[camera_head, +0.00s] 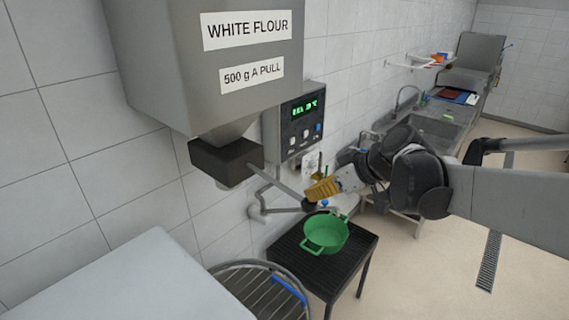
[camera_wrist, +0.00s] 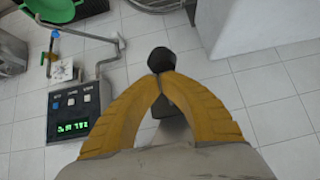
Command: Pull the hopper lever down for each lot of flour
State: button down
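The grey flour hopper (camera_head: 215,70), labelled WHITE FLOUR and 500 g A PULL, hangs on the wall at left. The lever (camera_head: 283,186) slopes down and to the right from the dark outlet box (camera_head: 226,160) under it, ending in a black knob (camera_head: 309,204). My gripper (camera_head: 313,196), with yellow fingers, is at the knob end. In the wrist view, the fingertips (camera_wrist: 162,76) come together over the near edge of the knob (camera_wrist: 161,59). They look shut, with no lever visible between the tips. A green two-handled pot (camera_head: 326,235) sits below.
The pot is on a black slatted stand (camera_head: 287,251). A control panel (camera_head: 300,120) with a green display is on the wall behind the lever. A round wire rack (camera_head: 258,280) and pale surface (camera_head: 130,285) are in front. A steel sink counter (camera_head: 440,125) runs behind my arm.

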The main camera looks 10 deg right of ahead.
notch_tip(320, 180, down, 9)
jog(key=w+t+y+b, duration=0.1)
jog(key=b, duration=0.5)
jog(key=shift+a+b, duration=0.4)
jog(key=shift+r, duration=0.1)
